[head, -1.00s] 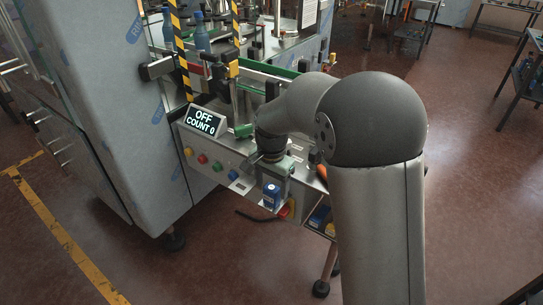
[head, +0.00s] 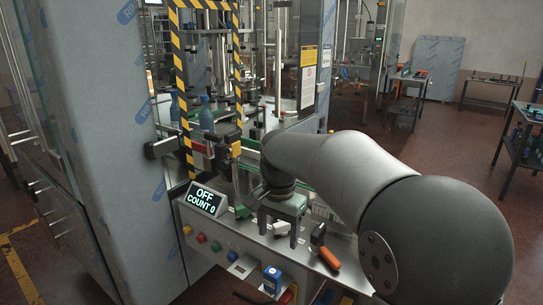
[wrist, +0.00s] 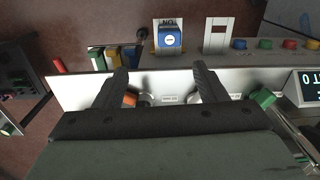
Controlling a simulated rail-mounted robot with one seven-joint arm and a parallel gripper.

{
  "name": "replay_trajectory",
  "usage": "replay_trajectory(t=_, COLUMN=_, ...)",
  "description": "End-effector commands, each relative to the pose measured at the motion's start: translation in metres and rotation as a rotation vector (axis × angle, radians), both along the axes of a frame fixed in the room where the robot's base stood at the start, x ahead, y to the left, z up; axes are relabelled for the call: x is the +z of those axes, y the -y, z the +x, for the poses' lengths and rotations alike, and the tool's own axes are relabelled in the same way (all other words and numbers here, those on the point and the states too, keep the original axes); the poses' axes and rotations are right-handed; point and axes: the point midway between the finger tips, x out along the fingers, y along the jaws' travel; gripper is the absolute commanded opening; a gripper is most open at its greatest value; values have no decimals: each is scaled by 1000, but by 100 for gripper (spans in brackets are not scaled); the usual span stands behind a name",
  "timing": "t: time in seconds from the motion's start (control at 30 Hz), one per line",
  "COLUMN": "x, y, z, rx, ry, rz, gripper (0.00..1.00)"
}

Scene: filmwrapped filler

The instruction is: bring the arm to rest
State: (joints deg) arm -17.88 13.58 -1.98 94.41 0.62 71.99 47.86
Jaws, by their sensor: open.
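My gripper (head: 280,238) is open, with nothing between its fingers. In the head view it hangs above the metal ledge of the machine, right of the "OFF COUNT 0" display (head: 207,198). My arm reaches to it from the lower right. In the wrist view my gripper (wrist: 160,74) shows two dark, spread fingers over the ledge (wrist: 75,92). The display also shows at that view's right edge (wrist: 309,85).
A blue box-like part (head: 271,279) is on the front panel with coloured buttons (head: 201,238). A striped frame (head: 178,95) and blue bottles (head: 206,115) stand behind.

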Motion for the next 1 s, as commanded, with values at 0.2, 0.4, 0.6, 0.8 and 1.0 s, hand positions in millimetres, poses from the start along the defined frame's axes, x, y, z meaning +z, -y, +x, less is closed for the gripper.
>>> replay_trajectory(t=0.2, x=-18, y=67, z=-89, rx=213, ry=14, rz=9, gripper=65)
replay_trajectory(t=0.4, x=-62, y=111, z=-190, rx=454, ry=31, rz=5, gripper=65)
replay_trajectory(t=0.6, x=-89, y=125, z=-239, rx=575, ry=36, rz=-1, gripper=65)
replay_trajectory(t=0.8, x=-92, y=126, z=-243, rx=590, ry=35, rz=-1, gripper=65)
replay_trajectory(t=1.0, x=-92, y=126, z=-243, rx=588, ry=35, rz=-1, gripper=65)
